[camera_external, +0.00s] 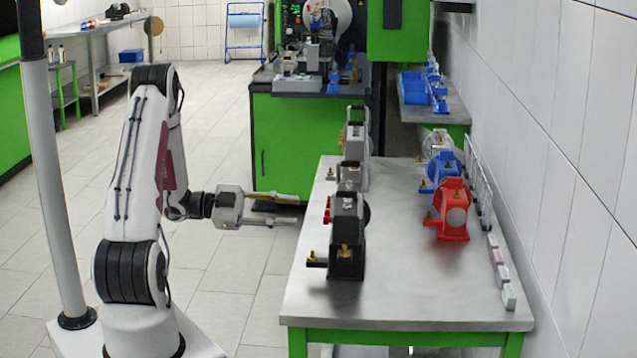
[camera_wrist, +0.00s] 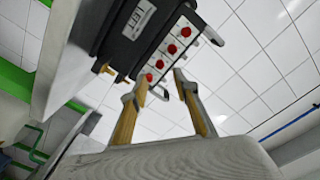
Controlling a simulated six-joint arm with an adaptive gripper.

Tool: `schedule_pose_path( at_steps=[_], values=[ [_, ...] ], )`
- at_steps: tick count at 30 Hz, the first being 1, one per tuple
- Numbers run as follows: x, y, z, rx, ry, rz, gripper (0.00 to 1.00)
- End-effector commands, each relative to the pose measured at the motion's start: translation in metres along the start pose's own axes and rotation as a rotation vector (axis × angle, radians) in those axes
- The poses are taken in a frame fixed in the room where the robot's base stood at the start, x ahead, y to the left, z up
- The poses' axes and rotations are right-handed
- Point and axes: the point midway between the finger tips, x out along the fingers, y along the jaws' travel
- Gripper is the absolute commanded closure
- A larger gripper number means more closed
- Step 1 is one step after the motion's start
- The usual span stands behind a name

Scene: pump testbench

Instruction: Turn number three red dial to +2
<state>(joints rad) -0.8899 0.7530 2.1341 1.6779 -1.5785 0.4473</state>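A row of several red dials sits on a white panel (camera_wrist: 181,50) on the side of a black unit (camera_wrist: 122,35) in the wrist view. The dials run from upper right (camera_wrist: 186,32) through two middle ones (camera_wrist: 172,49) (camera_wrist: 160,64) to lower left (camera_wrist: 149,77). I cannot read their numbers or settings, so I cannot tell which is number three. In the external view small red dials (camera_external: 327,210) show on the left side of the black pump unit (camera_external: 347,235). My gripper (camera_external: 297,209) is open and empty, left of them and apart. Its fingers (camera_wrist: 160,78) point toward the dial row's lower end.
The unit stands on a steel table (camera_external: 420,285). Grey units (camera_external: 355,145) stand behind it. A red pump (camera_external: 453,210) and a blue pump (camera_external: 441,168) stand to the right. A green machine cabinet (camera_external: 300,145) is behind.

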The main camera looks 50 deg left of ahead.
Motion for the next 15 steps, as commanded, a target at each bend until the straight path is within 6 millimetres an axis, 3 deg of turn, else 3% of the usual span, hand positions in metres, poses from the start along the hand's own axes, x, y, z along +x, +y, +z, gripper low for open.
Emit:
schedule_pose_path(
  at_steps=[7, 15],
  values=[
    [-0.029, -0.001, 0.001, 0.0, -0.002, -0.002, 0.7],
    [-0.045, 0.0, 0.0, 0.0, 0.0, 0.0, 0.7]
  ],
)
